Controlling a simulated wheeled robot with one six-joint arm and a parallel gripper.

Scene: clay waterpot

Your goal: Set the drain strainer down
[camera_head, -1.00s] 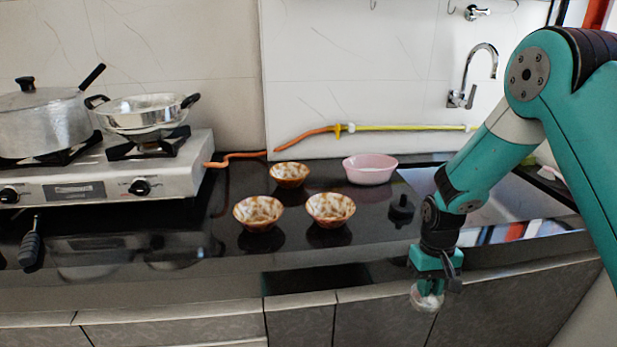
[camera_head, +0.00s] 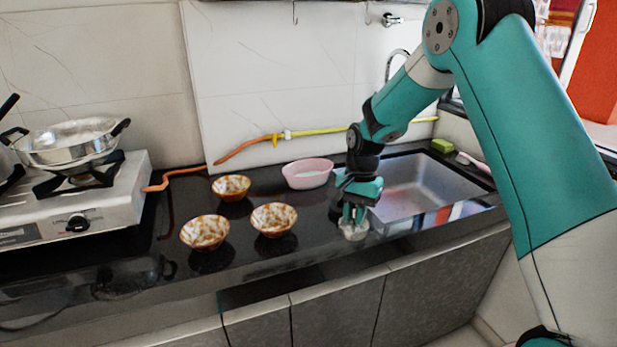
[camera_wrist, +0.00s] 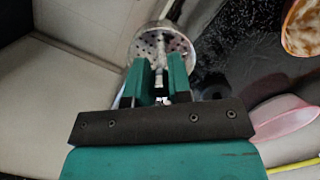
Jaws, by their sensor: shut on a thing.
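The drain strainer (camera_wrist: 149,42) is a round metal cup with small holes and a central stem. My gripper (camera_wrist: 160,72) is shut on its stem in the wrist view. In the head view the strainer (camera_head: 354,230) hangs under my gripper (camera_head: 355,212), at the front part of the black counter (camera_head: 310,225), just left of the sink. I cannot tell whether its underside touches the counter.
Patterned bowls (camera_head: 273,219) stand to the left on the counter. A pink bowl (camera_head: 307,173) is behind my gripper. The steel sink (camera_head: 425,190) is to the right. A stove (camera_head: 95,200) with a pan is at far left.

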